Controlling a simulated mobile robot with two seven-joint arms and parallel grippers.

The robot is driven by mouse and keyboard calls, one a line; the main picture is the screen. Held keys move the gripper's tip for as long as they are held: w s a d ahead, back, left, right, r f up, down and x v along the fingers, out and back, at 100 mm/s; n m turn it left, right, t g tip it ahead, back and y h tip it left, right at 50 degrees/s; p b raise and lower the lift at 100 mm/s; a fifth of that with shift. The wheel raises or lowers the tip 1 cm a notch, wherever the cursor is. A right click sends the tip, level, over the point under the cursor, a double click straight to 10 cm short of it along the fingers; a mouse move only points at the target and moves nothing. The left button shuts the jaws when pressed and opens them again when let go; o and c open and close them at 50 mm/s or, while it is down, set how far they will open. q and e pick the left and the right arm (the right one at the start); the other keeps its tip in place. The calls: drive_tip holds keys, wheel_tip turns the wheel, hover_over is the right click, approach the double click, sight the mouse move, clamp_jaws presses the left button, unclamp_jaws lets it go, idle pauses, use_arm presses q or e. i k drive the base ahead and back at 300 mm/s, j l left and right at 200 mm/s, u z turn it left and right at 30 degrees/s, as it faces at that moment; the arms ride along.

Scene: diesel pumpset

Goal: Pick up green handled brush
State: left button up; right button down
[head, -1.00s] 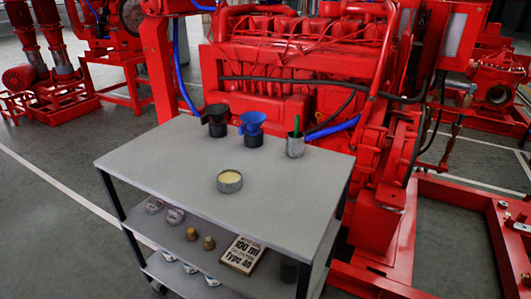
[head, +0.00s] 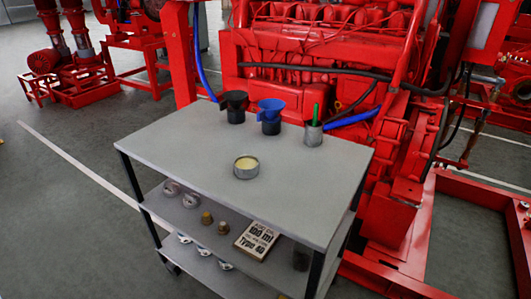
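A brush with a green handle (head: 316,113) stands upright in a grey metal cup (head: 313,135) near the back right corner of the cart's top. Its lower part is hidden inside the cup. The cart's grey top (head: 200,150) also bears a round tin (head: 246,172) with pale yellow contents near its middle. Neither of my grippers shows in the head view.
A black funnel on a dark container (head: 235,115) and a blue funnel on a dark container (head: 270,127) stand left of the cup. Lower shelves hold several small items and a sign (head: 257,240). A red engine (head: 320,60) stands close behind the cart. The front of the top is clear.

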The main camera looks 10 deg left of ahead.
sight(316, 106)
drive_tip(key=i+l+u, duration=0.2)
drive_tip(key=l+u, duration=0.2)
drive_tip(key=i+l+u, duration=0.1)
drive_tip(key=l+u, duration=0.7)
drive_tip(key=l, duration=0.15)
drive_tip(key=l+u, duration=0.4)
drive_tip(key=l, duration=0.15)
drive_tip(key=l+u, duration=0.4)
drive_tip(key=k+l, duration=0.05)
drive_tip(key=l, duration=0.05)
